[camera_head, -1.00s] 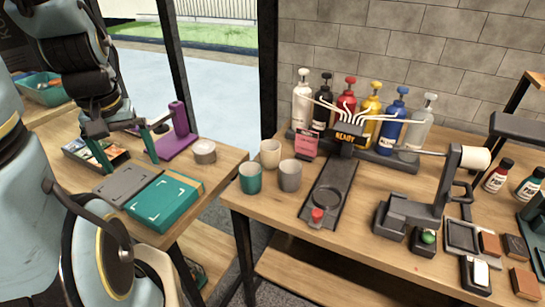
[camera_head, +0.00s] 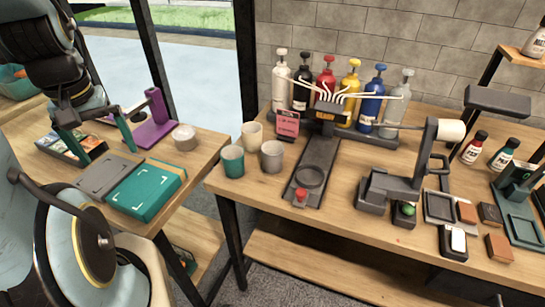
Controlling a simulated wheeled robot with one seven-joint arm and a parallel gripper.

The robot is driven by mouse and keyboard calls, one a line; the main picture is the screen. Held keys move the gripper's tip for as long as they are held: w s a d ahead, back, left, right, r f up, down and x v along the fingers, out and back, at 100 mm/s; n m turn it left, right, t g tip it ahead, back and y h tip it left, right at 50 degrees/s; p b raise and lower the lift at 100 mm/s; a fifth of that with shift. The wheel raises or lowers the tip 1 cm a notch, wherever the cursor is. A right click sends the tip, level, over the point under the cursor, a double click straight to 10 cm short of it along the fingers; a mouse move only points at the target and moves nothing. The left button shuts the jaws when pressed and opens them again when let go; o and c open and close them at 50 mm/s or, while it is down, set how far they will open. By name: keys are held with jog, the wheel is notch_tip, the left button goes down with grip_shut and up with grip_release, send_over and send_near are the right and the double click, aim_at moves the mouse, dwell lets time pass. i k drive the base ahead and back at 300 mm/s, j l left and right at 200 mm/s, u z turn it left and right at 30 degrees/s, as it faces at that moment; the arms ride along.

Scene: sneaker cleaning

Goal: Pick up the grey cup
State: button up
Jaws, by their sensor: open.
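The grey cup (camera_head: 272,157) stands upright near the left end of the right-hand table. A teal cup (camera_head: 233,162) stands to its left, and a cream cup (camera_head: 252,135) stands behind, between the two. My gripper (camera_head: 107,157) is at the left, above the left table, well away from the cups. Its two teal fingers are apart, pointing down, with nothing seen between them.
Pump bottles (camera_head: 326,85) line the back. A gap separates the tables. A teal box (camera_head: 147,190) and purple stand (camera_head: 155,117) are on the left table.

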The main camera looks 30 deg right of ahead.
aim_at(271, 151)
jog(key=k+j+u, duration=0.1)
jog(key=k+u, duration=0.3)
jog(key=k+j+u, duration=0.4)
jog(key=l, duration=0.8)
